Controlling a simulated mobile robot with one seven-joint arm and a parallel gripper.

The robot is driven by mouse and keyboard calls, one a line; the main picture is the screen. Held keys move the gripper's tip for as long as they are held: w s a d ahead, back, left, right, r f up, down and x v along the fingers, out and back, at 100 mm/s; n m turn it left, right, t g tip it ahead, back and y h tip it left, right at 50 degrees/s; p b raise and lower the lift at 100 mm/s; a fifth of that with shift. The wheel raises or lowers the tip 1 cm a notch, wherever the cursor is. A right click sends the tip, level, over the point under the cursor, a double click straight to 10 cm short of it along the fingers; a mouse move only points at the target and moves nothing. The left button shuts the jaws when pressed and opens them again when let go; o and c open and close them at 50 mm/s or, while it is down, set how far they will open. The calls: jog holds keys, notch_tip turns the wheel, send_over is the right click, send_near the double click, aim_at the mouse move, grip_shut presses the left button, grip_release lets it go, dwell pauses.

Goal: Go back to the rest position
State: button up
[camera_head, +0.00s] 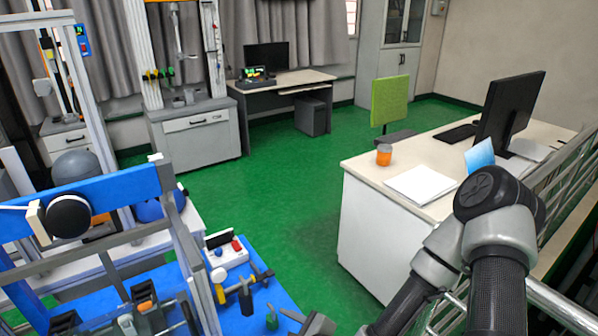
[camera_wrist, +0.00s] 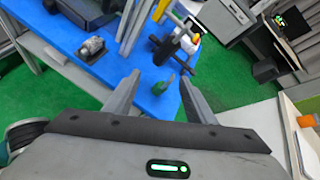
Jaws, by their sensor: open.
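My gripper (camera_wrist: 158,77) shows in the wrist view with its two fingers spread apart and nothing between them. It is above or near the edge of the blue work surface (camera_wrist: 62,25), with green floor beyond. In the head view, my arm comes in from the lower right. A dark grey part at the bottom edge there may be my gripper, but it is mostly cut off. A small green-handled item (camera_wrist: 161,87) lies on the blue surface beyond the fingers; it also shows in the head view (camera_head: 271,318).
The drop tower frame with its blue beam (camera_head: 120,187) stands at the left. A yellow-handled hammer (camera_head: 245,298) and a control box (camera_head: 226,254) are on the blue surface. A white desk (camera_head: 362,222) with a monitor (camera_head: 510,105) stands at the right, beside metal railing. Green floor between is clear.

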jog(key=w+d+r+n+g+h+p, duration=0.25)
jog(key=d+r+n+h+p, duration=0.35)
jog(key=d+r+n, duration=1.2)
jog(key=s+r+n+p, duration=0.1)
jog(key=s+r+n, duration=0.1)
jog(key=s+r, duration=0.5)
jog(key=s+r+n+h+p, duration=0.1)
jog(key=s+r, duration=0.7)
jog(key=r, duration=0.9)
jog(key=shift+s+d+n, duration=0.2)
jog(key=shift+d+n, duration=0.15)
jog(key=shift+n, duration=0.45)
jog(key=shift+g, duration=0.25)
